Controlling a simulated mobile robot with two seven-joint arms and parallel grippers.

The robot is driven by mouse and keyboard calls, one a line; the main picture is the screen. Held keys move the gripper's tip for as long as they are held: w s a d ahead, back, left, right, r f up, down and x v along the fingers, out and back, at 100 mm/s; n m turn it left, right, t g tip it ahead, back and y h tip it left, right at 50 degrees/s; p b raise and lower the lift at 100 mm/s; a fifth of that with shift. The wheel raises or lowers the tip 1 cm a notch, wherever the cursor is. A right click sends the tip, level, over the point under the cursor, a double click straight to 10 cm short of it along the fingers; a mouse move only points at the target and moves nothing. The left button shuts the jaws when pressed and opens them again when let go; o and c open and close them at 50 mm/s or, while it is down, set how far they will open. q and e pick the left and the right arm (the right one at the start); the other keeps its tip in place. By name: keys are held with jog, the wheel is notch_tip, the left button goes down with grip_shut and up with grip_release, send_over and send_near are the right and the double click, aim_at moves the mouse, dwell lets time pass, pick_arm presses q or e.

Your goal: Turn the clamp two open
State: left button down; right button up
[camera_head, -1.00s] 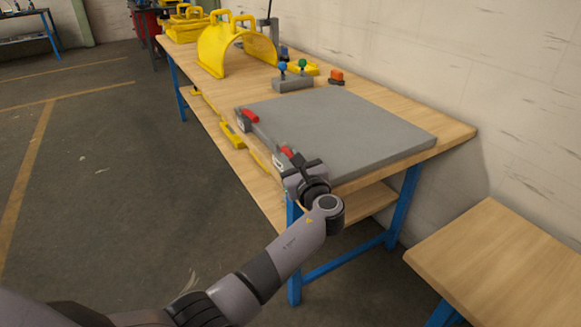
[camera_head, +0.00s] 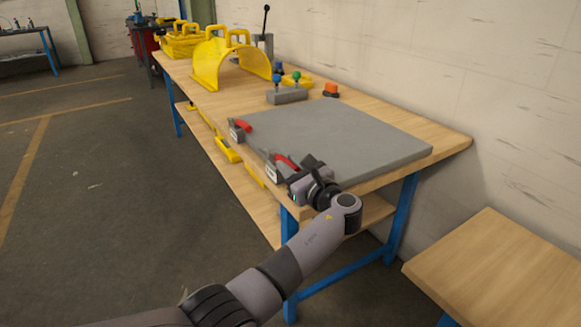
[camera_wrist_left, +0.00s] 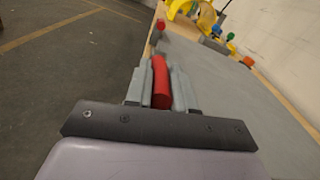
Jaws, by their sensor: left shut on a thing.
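Two toggle clamps with red handles sit along the left edge of the grey plate (camera_head: 345,135) on the workbench. My left gripper (camera_head: 303,168) is at the near clamp (camera_head: 273,172), over the plate's near corner. In the left wrist view my left gripper (camera_wrist_left: 160,75) is shut on that clamp's red handle (camera_wrist_left: 160,88), with a grey finger on each side. The handle also shows in the head view (camera_head: 285,161), its end hidden by the gripper. The far clamp's red handle (camera_head: 243,125) is untouched. The clamp labels are too small to read. My right gripper is not in view.
Behind the plate are a grey block (camera_head: 287,96) with blue and green knobs, an orange part (camera_head: 331,90) and a yellow arched guard (camera_head: 228,66). A wall runs along the right. Another wooden table (camera_head: 500,268) stands at lower right. Most of the plate top is clear.

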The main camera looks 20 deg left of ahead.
pick_arm(q)
jog(key=c, duration=1)
grip_release()
jog(key=shift+p+v, duration=0.3)
jog(key=shift+v, duration=3.3)
jog(key=shift+d, duration=0.1)
